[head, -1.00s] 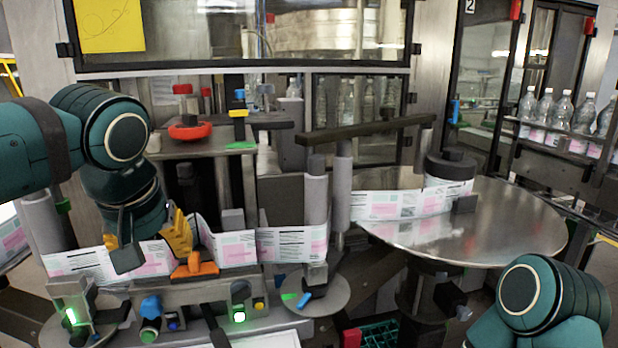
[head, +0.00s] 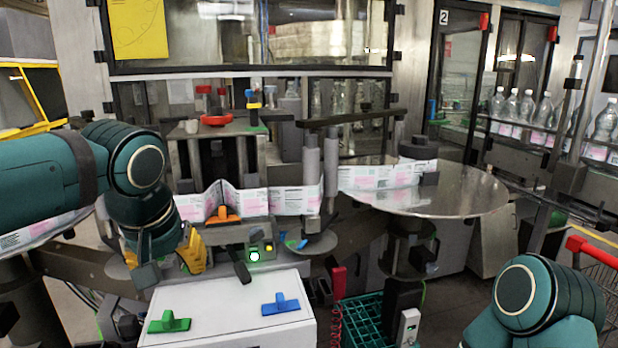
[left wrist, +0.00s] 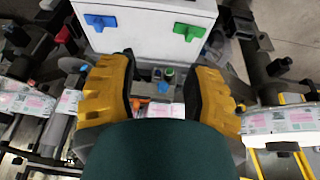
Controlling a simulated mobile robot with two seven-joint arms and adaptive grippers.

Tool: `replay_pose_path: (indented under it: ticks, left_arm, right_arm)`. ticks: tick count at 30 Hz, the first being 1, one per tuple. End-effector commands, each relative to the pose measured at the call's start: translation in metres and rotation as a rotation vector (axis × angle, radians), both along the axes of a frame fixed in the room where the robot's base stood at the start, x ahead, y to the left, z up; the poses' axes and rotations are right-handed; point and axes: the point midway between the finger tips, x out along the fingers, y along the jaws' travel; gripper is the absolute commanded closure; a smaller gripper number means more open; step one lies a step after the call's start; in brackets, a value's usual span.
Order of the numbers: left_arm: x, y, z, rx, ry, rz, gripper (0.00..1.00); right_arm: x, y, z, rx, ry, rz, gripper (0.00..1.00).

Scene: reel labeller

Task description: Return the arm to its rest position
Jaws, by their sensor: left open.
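My left gripper (head: 170,268) hangs pointing down from the green left arm (head: 60,165). Its jaws are open and nothing is between them. In the head view it is beside the left end of a white cabinet (head: 230,325), in front of the labeller. In the left wrist view the two yellow fingers of the gripper (left wrist: 162,75) stand wide apart, with the cabinet (left wrist: 150,35) beyond. Part of my right arm (head: 530,305) shows at the lower right; its gripper is out of view.
The printed label web (head: 295,198) runs across the labeller, past an orange clamp (head: 223,215), to a round metal table (head: 460,195). Green (head: 168,322) and blue (head: 281,303) handles lie on the cabinet. A green crate (head: 365,320) and a red cart (head: 595,255) stand right.

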Motion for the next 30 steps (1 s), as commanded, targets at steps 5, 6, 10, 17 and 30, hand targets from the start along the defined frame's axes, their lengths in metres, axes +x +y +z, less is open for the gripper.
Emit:
replay_pose_path:
  ticks: [5, 6, 10, 17, 30]
  left_arm:
    - [0.033, -0.029, -0.085, -0.079, 0.062, -0.107, 0.5]
    - [0.038, -0.036, -0.107, -0.101, 0.076, -0.131, 0.5]
    - [0.046, -0.061, -0.188, -0.189, 0.119, -0.193, 0.5]
    - [0.017, -0.096, -0.34, -0.345, 0.175, -0.219, 0.5]
    - [-0.088, -0.102, -0.484, -0.372, 0.202, -0.122, 0.5]
  right_arm:
    - [0.002, 0.0, -0.001, 0.0, -0.003, -0.001, 0.37]
    - [0.002, 0.0, -0.001, 0.0, -0.003, -0.001, 0.37]
    - [0.001, 0.0, 0.0, 0.0, -0.002, -0.001, 0.37]
    - [0.001, 0.0, 0.0, 0.0, -0.002, -0.001, 0.37]
    - [0.001, 0.0, 0.0, 0.0, -0.002, -0.001, 0.37]
